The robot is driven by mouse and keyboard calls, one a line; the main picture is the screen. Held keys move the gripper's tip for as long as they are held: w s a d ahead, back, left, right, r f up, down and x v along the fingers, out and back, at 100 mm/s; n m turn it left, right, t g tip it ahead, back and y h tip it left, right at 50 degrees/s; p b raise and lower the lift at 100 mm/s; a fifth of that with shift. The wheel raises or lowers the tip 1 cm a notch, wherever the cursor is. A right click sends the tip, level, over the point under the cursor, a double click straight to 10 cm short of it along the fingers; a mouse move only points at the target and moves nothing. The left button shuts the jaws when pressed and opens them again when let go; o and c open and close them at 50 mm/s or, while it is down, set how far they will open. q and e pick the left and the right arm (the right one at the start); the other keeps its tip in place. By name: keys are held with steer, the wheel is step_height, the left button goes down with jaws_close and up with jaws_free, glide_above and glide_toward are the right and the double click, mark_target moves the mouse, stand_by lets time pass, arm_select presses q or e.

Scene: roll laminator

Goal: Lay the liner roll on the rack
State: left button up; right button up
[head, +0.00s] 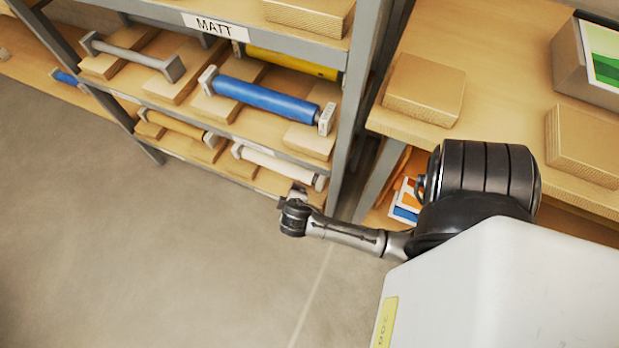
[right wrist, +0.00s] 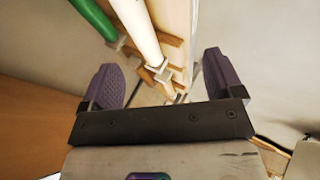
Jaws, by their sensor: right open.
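The grey metal rack (head: 352,100) with a MATT label holds several rolls with pale grey end blocks on wooden cradles. A white roll (head: 272,161) lies on the lower shelf, and a white roll also shows in the right wrist view (right wrist: 138,28). I cannot tell which roll is the liner roll. My right gripper (head: 291,198) is just in front of the lower shelf, near the white roll's right end. In the right wrist view its purple fingers (right wrist: 164,78) are wide apart with nothing between them. My left gripper is not in view.
A blue roll (head: 262,98), a grey roll (head: 130,53) and a yellow roll (head: 290,64) sit higher on the rack; an orange roll (head: 172,124) sits low. A green roll (right wrist: 95,18) shows in the wrist view. A wooden bench (head: 490,90) with boxes stands right. The floor left is clear.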

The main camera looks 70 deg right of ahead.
steer(key=s+a+r+n+y, duration=0.2)
steer(key=s+a+r+y, duration=0.5)
steer(key=s+a+r, duration=0.3)
steer(key=shift+a+r, duration=0.2)
steer(key=shift+a, duration=0.85)
step_height(320, 180, up, 59)
steer(key=p, duration=5.9)
steer(key=shift+r, duration=0.15)
steer(key=shift+s, duration=0.1)
